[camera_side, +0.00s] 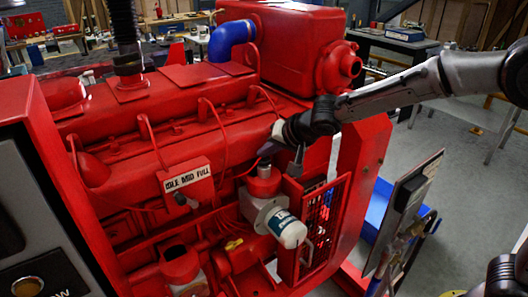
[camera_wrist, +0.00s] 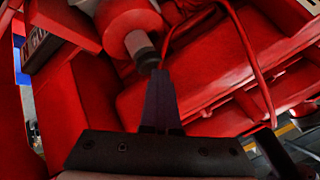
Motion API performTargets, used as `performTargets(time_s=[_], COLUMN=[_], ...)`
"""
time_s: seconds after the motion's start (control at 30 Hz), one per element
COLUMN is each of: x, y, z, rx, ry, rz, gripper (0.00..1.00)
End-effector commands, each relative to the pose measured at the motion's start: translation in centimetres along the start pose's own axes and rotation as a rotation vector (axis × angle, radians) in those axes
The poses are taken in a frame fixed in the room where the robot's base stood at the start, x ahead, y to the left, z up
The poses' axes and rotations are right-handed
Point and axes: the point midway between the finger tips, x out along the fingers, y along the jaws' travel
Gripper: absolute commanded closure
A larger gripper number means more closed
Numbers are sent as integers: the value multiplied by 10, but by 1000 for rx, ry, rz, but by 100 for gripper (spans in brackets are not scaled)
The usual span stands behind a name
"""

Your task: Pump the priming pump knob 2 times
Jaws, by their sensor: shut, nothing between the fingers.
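The priming pump knob is a small dark cap on a grey stem; in the wrist view the knob (camera_wrist: 147,59) sits just beyond my fingertips. Its stem comes out of a red round pump body (camera_wrist: 125,20). In the side view the red pump body (camera_side: 264,184) stands above a white-and-teal filter, and the knob is mostly hidden by my gripper. My gripper (camera_side: 267,149) is shut and empty, with its fingertips right at the top of the pump. In the wrist view the closed fingers (camera_wrist: 158,75) are very close to the knob; I cannot tell whether they touch.
The red engine (camera_side: 190,115) fills the space left of my gripper. A lever box labelled IDLE MID FULL (camera_side: 186,180) is to the left. The filter (camera_side: 287,228) and a red mesh guard (camera_side: 320,225) lie below. Thin red pipes run close by.

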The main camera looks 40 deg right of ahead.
Motion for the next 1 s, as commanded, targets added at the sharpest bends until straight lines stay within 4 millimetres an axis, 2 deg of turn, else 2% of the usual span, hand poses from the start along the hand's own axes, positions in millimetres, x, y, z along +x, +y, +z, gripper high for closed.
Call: performTargets(time_s=[0.07, 0.6, 1.0], x=[1, -20, -22], y=[4, -12, -15], z=[3, -13, -15], rx=[-1, 0, -1], ry=[-8, -5, -2], rz=[14, 9, 4], gripper=[100, 100, 100])
